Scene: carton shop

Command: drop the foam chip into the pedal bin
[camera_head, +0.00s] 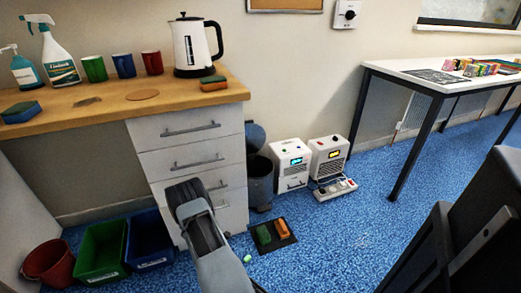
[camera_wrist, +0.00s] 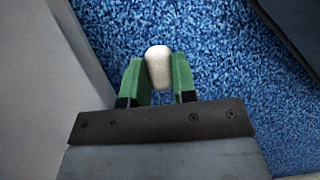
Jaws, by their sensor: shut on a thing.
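My gripper (camera_wrist: 158,78) has green fingers, shut on the pale, rounded foam chip (camera_wrist: 158,62) in the wrist view. The chip sticks out past the fingertips, over blue carpet. In the head view my arm reaches down in front of the drawers, and only bits of green finger (camera_head: 246,259) show near the floor; the chip is not clear there. The dark grey pedal bin (camera_head: 260,185) stands on the floor just right of the drawer unit, beyond my gripper. Its lid (camera_head: 255,136) appears raised. The inside of the bin is mostly hidden.
A black mat (camera_head: 290,238) with a green and an orange block lies in front of the bin. The drawer unit (camera_head: 190,145) is left.

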